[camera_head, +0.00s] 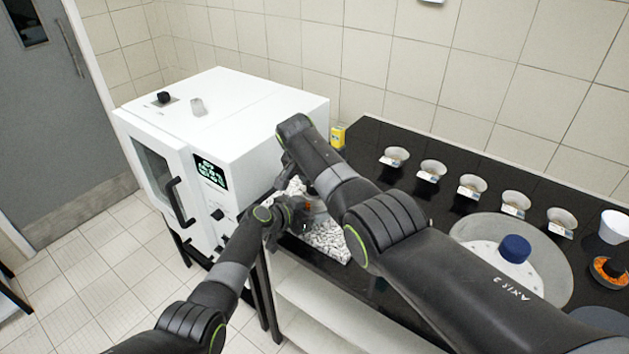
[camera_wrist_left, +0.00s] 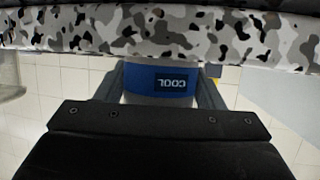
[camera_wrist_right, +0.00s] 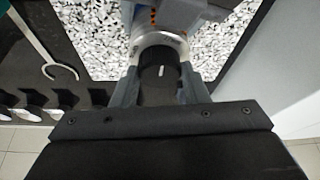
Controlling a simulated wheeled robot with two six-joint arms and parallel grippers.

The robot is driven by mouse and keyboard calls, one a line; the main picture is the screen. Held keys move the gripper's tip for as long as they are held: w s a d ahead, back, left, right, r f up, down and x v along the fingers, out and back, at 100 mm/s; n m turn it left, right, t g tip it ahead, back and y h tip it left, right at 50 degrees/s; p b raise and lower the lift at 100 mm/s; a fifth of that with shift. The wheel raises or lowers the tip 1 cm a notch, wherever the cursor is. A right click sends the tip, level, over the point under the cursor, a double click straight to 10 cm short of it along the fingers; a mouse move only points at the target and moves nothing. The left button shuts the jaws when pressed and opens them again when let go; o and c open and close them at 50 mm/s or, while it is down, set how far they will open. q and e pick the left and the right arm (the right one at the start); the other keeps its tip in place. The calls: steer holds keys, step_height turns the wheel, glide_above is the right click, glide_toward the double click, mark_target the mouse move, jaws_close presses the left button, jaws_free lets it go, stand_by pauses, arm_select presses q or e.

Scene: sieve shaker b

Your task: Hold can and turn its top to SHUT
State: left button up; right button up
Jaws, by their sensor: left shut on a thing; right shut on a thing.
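The can shows in the left wrist view as a pale body with a blue band (camera_wrist_left: 160,84) lettered COOL, upside down in the picture. My left gripper (camera_wrist_left: 161,96) is shut around it from the side. In the right wrist view, the can's black top (camera_wrist_right: 159,78) is a round knob with a short white mark, above a silvery rim. My right gripper (camera_wrist_right: 160,92) is shut on this knob from above. In the head view, my left gripper (camera_head: 290,210) and right arm largely hide the can. I cannot read any SHUT marking.
A white oven-like machine (camera_head: 250,110) stands close at left.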

steer(key=shift+m+h, duration=0.3)
steer(key=shift+m, duration=0.2)
stand_by(0.3)
steer(key=o, duration=1)
steer(key=shift+a+r, duration=0.1)
steer(key=shift+v, duration=5.9)
